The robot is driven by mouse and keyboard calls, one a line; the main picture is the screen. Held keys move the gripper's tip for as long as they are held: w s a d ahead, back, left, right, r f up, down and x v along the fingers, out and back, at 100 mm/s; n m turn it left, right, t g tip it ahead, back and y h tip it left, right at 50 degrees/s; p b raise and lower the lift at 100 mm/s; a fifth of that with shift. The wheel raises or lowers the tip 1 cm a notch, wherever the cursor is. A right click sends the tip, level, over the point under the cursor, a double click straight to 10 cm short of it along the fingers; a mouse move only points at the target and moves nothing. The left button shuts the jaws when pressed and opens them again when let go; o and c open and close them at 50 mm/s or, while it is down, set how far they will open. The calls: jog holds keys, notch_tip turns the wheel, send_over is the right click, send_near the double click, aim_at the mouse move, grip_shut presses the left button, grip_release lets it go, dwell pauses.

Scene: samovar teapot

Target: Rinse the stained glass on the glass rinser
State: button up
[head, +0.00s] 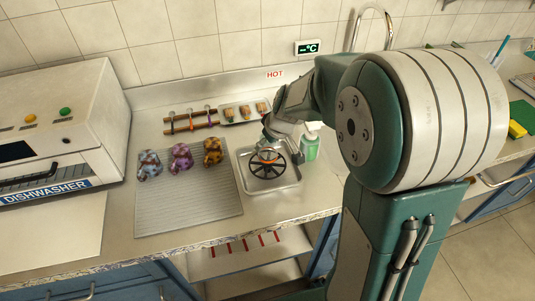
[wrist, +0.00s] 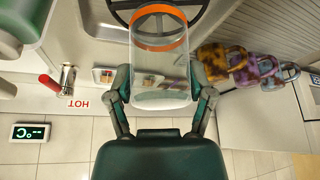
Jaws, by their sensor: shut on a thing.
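My gripper (wrist: 160,84) is shut on a clear glass (wrist: 158,62), with one finger on each side of it. The glass has an orange band at the end away from my palm. In the head view my gripper (head: 272,137) is over the glass rinser (head: 281,171), a black spoked ring in a steel tray. The orange-banded end points down at the rinser, which also shows at the top of the wrist view (wrist: 198,14). Whether the glass touches the rinser is unclear. The glass body is mostly hidden by my gripper in the head view.
A dishwasher (head: 65,125) is farther left. A green bottle (head: 310,146) stands close right of the rinser. A small tray (head: 244,111) and a brown rack (head: 190,122) are behind.

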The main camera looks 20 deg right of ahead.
jog(key=shift+r, duration=2.25)
jog(key=shift+s, duration=0.1)
